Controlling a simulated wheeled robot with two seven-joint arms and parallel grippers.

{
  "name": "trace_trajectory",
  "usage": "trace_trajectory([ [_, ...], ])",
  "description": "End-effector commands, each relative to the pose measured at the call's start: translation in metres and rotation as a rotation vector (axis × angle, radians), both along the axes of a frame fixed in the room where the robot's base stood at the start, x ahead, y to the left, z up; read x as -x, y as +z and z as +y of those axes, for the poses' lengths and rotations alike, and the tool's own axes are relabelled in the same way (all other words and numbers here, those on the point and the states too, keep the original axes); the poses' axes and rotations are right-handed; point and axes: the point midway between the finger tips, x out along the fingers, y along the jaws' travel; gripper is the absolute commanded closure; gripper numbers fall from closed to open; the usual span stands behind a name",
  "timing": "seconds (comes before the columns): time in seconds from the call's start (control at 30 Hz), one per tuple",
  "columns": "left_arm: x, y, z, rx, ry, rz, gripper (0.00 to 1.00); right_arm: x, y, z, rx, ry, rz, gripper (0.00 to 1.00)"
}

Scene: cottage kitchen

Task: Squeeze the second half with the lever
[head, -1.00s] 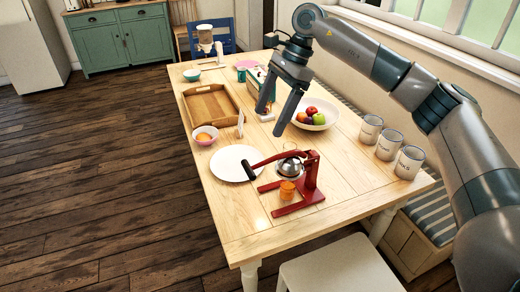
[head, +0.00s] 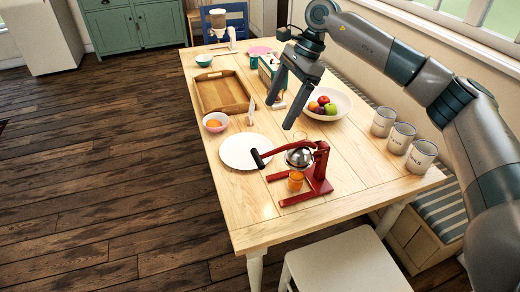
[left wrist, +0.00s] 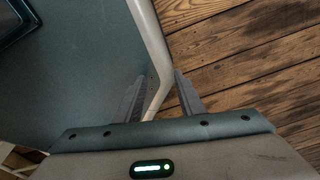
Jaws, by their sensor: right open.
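The red lever press (head: 318,170) stands on the table's near half. Its lever reaches left to a black grip (head: 257,158), held out over a white plate (head: 243,150). A metal cup (head: 299,157) sits at the press; whether fruit is in it cannot be told. A glass with orange content (head: 295,181) stands at the press base. A pink bowl (head: 213,122) holds something orange, perhaps a fruit half. My right gripper (head: 277,115) is open and empty above the table, beyond the press. My left gripper (left wrist: 160,95) shows spread, empty fingers in the left wrist view, away from these objects.
Several white canisters (head: 402,138) line the right edge. A white stool (head: 345,263) stands at the near end. The table's near left corner is clear.

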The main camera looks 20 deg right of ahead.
Motion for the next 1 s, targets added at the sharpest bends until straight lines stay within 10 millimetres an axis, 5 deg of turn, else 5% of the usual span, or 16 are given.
trace_trajectory([
  [0.2, 0.024, 0.01, 0.008, -0.014, 0.005, 0.054, 0.64, 0.002, -0.03, 0.014, 0.0, 0.003, 0.004, 0.19],
  [0.7, 0.011, 0.043, 0.005, -0.008, 0.003, 0.03, 0.64, 0.004, -0.111, 0.048, -0.001, 0.001, 0.003, 0.19],
  [1.0, 0.014, 0.05, 0.005, -0.009, 0.001, 0.034, 0.64, 0.004, -0.138, 0.058, -0.001, 0.001, 0.001, 0.19],
])
